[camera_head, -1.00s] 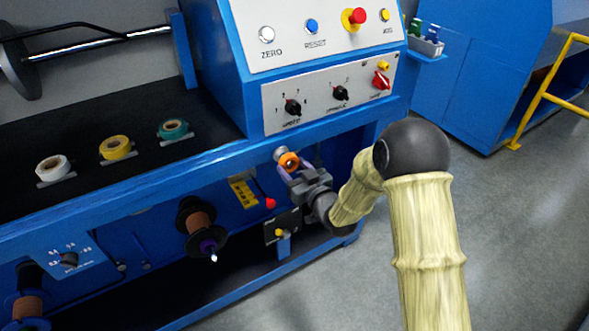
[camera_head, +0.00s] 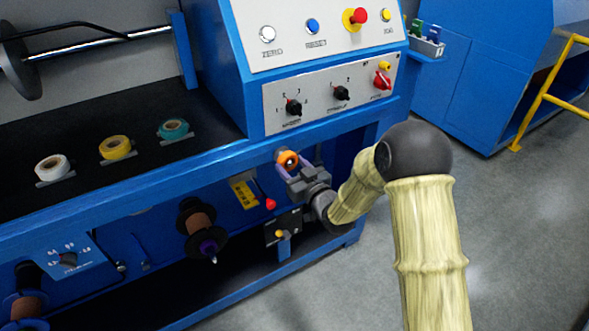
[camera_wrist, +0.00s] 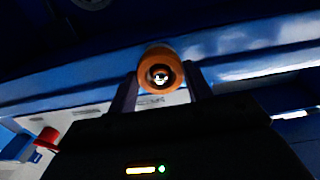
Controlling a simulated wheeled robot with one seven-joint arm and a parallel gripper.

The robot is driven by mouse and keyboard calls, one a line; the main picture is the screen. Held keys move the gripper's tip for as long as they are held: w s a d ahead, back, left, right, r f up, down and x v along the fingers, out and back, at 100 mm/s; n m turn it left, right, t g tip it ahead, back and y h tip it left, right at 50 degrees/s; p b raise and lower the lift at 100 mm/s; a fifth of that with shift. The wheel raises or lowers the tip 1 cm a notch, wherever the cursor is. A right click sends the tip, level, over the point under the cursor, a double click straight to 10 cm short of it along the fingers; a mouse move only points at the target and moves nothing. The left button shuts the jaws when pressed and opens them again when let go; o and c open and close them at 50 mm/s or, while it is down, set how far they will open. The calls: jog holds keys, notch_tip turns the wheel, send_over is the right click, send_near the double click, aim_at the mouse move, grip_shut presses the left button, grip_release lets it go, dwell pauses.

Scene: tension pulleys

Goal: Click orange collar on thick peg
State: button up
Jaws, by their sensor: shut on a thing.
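The orange collar (camera_head: 288,160) shows at the front of my gripper (camera_head: 285,166), just below the blue front edge of the bench. In the wrist view the orange collar (camera_wrist: 160,72) is a round ring with a dark bore, between the two fingers of my gripper (camera_wrist: 160,84). My gripper is shut on it. A small bright spot shows inside the bore; I cannot tell whether it is the end of a peg. Which peg is the thick one is not clear.
The blue bench edge (camera_head: 130,178) runs just above my gripper. A red knob (camera_head: 270,204) and a black plate with a yellow button (camera_head: 282,230) sit below and left. White, yellow (camera_head: 115,147) and teal rolls lie on the bench top. Open floor lies to the right.

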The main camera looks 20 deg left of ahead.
jog(key=shift+w+a, duration=0.4)
jog(key=shift+a, duration=0.1)
jog(key=shift+w+a+r, duration=0.1)
jog(key=shift+w+a, duration=0.15)
jog(key=shift+a, duration=0.05)
dwell(0.8)
jog(key=o, duration=1.1)
jog(key=shift+c, duration=0.2)
jog(key=v, duration=1.7)
jog(key=shift+s, duration=0.2)
jog(key=shift+d, duration=0.1)
